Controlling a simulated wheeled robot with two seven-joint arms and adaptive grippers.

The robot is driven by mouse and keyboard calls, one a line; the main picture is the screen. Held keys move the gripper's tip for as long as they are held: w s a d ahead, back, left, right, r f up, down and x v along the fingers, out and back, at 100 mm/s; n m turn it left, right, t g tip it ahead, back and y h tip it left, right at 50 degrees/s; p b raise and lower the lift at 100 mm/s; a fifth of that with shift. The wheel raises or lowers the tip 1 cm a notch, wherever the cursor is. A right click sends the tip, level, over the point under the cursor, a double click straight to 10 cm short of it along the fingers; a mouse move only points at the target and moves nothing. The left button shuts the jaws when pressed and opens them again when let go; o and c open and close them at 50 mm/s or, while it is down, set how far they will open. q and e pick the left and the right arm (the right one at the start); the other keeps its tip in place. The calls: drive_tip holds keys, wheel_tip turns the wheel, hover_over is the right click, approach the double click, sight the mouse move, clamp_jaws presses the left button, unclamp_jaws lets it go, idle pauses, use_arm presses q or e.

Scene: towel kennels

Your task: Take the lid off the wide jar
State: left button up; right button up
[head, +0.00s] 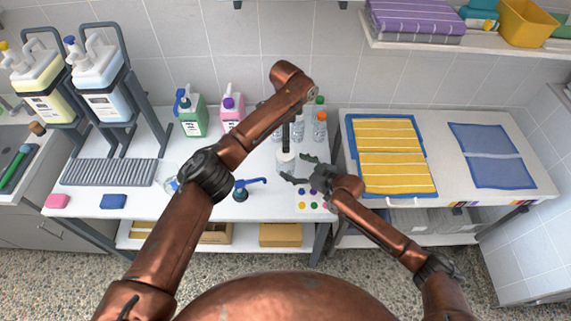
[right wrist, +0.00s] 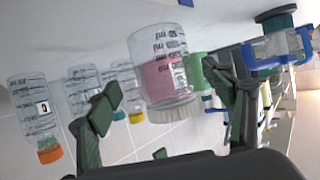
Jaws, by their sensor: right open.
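The wide jar (right wrist: 158,62) is clear with dark measuring marks. In the right wrist view it appears upside down between my fingers, with its pale ribbed lid (right wrist: 173,110) on it.
Clear bottles with coloured caps (head: 319,126) stand behind the jar. A green jug (head: 193,118) and a pink jug (head: 231,112) stand to the left. A tray with a yellow striped towel (head: 392,155) lies right.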

drive_tip(key=x, duration=0.4)
drive_tip(key=shift+s+a, duration=0.1)
drive_tip(key=shift+a, duration=0.1)
drive_tip(key=shift+w+a+f, duration=0.2)
drive_tip(key=shift+w+f, duration=0.05)
drive_tip(key=shift+w, duration=0.1)
drive_tip(key=shift+s+r, duration=0.2)
drive_tip(key=shift+c, duration=0.5)
drive_tip(key=shift+w+f, duration=0.1)
drive_tip(key=shift+f, duration=0.05)
drive_tip(key=c, duration=1.7)
drive_tip(key=o, duration=1.7)
drive_tip(key=shift+o, duration=0.2)
